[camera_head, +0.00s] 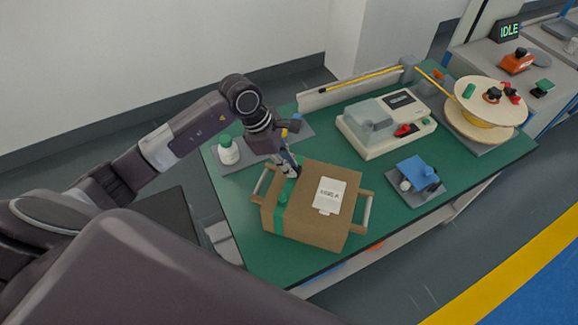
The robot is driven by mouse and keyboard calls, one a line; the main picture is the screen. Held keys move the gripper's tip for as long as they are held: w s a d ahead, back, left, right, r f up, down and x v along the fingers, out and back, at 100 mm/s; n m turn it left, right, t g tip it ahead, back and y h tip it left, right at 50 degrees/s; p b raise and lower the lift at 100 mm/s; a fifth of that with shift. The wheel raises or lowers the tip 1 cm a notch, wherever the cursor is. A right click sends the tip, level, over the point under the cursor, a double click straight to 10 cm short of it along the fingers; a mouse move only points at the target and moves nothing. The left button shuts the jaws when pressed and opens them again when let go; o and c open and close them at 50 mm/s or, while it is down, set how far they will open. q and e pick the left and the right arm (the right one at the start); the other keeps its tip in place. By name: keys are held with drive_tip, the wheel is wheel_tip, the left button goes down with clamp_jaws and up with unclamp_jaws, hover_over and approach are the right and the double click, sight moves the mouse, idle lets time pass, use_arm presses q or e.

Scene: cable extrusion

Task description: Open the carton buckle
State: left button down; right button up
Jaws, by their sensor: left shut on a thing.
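The brown carton (330,232) stands on the green table top, with a handle on each side and a white label (329,195) on its top. A green strap (280,213) runs over its left part and down the front. My left gripper (289,175) points down at the carton's top, at the back end of the green strap. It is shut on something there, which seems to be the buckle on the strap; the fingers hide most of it. My right gripper is not in view.
Behind the carton stands a beige machine (386,125) with a red part. A blue device (418,172) sits on a grey mat to the right. A white bottle with a green cap (228,152) stands at the left. A large cable spool (487,108) is at the far right.

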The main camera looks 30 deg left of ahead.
use_arm(q)
drive_tip(key=g+b, duration=0.1)
drive_tip(key=w+g+b, duration=0.1)
drive_tip(key=shift+w+r+g, duration=0.2)
drive_tip(key=shift+r+g, duration=0.05)
drive_tip(key=shift+g, duration=0.05)
drive_tip(key=g+b, duration=0.1)
drive_tip(key=b, duration=0.1)
drive_tip(key=w+n+g+h+b, duration=0.1)
drive_tip(key=b, duration=0.1)
drive_tip(key=shift+a+r+g, duration=0.1)
drive_tip(key=shift+r+g, duration=0.15)
drive_tip(key=shift+g, duration=0.15)
drive_tip(key=shift+w+r, duration=0.1)
drive_tip(key=shift+r, duration=0.05)
drive_tip(key=c, duration=1.9)
unclamp_jaws()
drive_tip(key=shift+c, duration=0.2)
drive_tip(key=shift+a+r, duration=0.1)
drive_tip(key=v, duration=1.1)
drive_tip(key=shift+w+r, duration=0.25)
drive_tip(key=shift+w, duration=0.1)
drive_tip(key=shift+g, duration=0.3)
